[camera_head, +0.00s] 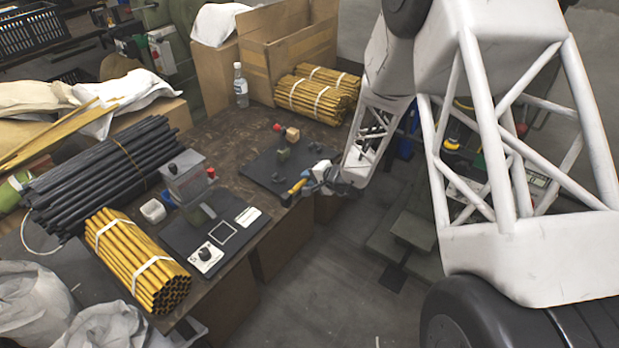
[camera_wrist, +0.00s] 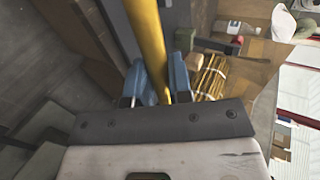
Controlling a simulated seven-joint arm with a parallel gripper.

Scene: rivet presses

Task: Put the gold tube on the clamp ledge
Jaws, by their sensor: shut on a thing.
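The gold tube (camera_head: 297,186) is in my gripper (camera_head: 318,180), close to the front edge of the workbench by the right-hand press. In the wrist view the gold tube (camera_wrist: 148,38) runs up from between the two blue fingers of my gripper (camera_wrist: 158,78), which are shut on it. The right-hand press has a dark base plate (camera_head: 262,169), a green upright (camera_head: 283,155), a wooden block (camera_head: 292,134) and a red knob (camera_head: 277,127). I cannot tell which of its small parts is the clamp ledge. The tube's lower end is hidden in the wrist view.
Left of it stands another press with a grey box (camera_head: 186,175) and dial panel (camera_head: 207,257). Bundles of gold tubes (camera_head: 135,260) and black rods (camera_head: 100,178) lie further left. Bare workbench (camera_head: 222,133) lies between.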

